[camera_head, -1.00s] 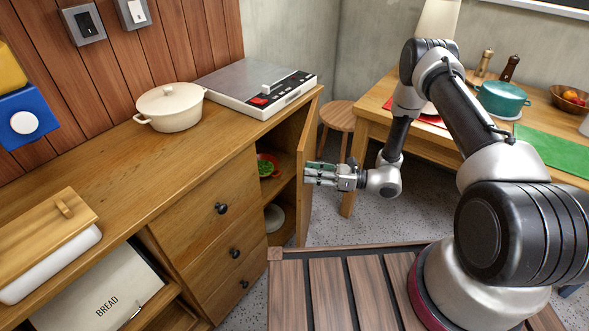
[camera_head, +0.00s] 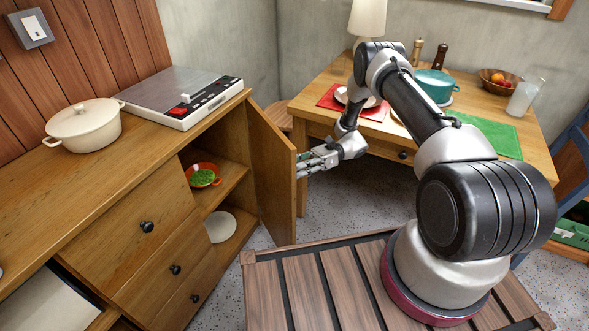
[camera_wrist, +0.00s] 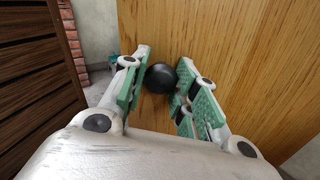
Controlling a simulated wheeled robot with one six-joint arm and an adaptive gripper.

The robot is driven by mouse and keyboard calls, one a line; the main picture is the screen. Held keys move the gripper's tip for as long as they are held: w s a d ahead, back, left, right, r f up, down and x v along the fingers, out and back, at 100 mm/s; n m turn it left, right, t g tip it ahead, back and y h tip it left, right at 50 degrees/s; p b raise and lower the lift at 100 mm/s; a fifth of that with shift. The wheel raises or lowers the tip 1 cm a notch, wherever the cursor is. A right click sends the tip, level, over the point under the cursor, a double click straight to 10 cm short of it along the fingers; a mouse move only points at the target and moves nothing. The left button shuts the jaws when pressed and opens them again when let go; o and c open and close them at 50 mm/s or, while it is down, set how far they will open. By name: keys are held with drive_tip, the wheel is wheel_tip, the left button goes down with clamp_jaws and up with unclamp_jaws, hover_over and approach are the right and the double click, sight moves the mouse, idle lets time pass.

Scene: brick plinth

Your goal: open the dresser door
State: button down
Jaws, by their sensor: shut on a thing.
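The dresser (camera_head: 150,240) stands at the left, and its wooden door (camera_head: 272,172) is swung well open at the right end. My gripper (camera_head: 302,165) is at the outer face of the door, near its free edge. In the wrist view, the black round door knob (camera_wrist: 160,78) sits between the green-padded fingers of my gripper (camera_wrist: 158,88), which are shut on it. The door face (camera_wrist: 235,60) fills the right of that view. The knob is hidden in the head view. Inside the dresser are a red bowl with green contents (camera_head: 203,175) and a white plate (camera_head: 220,226).
A cream pot (camera_head: 84,128) and a flat appliance (camera_head: 180,95) stand on the dresser top. A dining table (camera_head: 310,104) with a teal pot (camera_head: 436,84) stands behind my arm. A stool (camera_head: 280,115) is behind the door. Grey floor shows in front of the open compartment.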

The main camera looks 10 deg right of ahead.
idle(0.3)
drive_tip(key=c, duration=1.1)
unclamp_jaws()
drive_tip(key=shift+r, duration=0.1)
wheel_tip(320, 180, up, 10)
drive_tip(key=shift+f, duration=0.1)
